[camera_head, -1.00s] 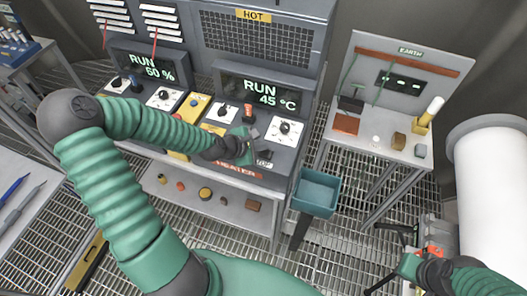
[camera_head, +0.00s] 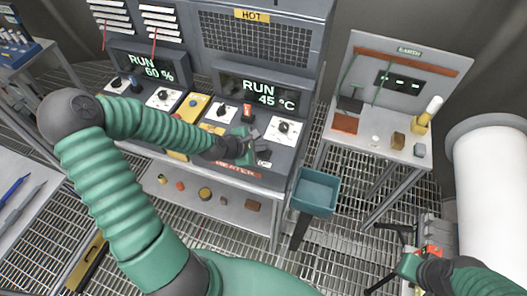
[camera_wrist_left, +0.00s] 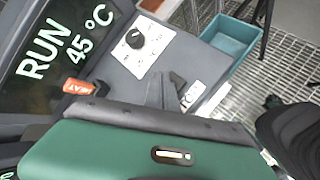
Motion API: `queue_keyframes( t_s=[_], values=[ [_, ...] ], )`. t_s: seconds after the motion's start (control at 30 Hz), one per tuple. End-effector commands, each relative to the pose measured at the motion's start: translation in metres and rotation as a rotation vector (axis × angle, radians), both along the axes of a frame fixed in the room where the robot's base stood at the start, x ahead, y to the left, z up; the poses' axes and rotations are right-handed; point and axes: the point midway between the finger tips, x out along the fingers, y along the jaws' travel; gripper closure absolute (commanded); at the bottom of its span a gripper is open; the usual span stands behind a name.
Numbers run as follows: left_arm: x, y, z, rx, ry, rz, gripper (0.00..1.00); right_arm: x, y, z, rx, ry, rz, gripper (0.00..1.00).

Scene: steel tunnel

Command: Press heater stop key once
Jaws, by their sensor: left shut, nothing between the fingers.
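The heater panel display (camera_head: 262,93) reads RUN 45 °C, and it also shows in the wrist view (camera_wrist_left: 62,42). Below it is an orange-red HEAT switch (camera_head: 248,110), also in the wrist view (camera_wrist_left: 78,87), and a black dial (camera_head: 284,128) on a white plate. A small white key plate (camera_wrist_left: 193,94) lies near the panel's front edge; its markings are too small to read. My left gripper (camera_head: 255,147) is shut and empty over the panel, its fingertips (camera_wrist_left: 167,86) beside this plate; contact cannot be told.
A neighbouring display (camera_head: 150,68) reads RUN 60 %, with dials below it. A teal bin (camera_head: 316,192) hangs at the bench's right. A side table (camera_head: 375,140) holds several small blocks. A white cylinder (camera_head: 492,190) stands at far right.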

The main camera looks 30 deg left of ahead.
Motion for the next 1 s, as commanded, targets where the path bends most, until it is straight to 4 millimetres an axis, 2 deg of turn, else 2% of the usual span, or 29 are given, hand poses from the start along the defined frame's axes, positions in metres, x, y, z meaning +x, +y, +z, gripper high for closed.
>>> queue_keyframes(
  t_s=[1.0],
  values=[
    [-0.001,-0.003,-0.011,-0.001,0.0,0.001,1.0,0.0,0.0,-0.001,0.0,0.0,0.0,1.0]
  ],
)
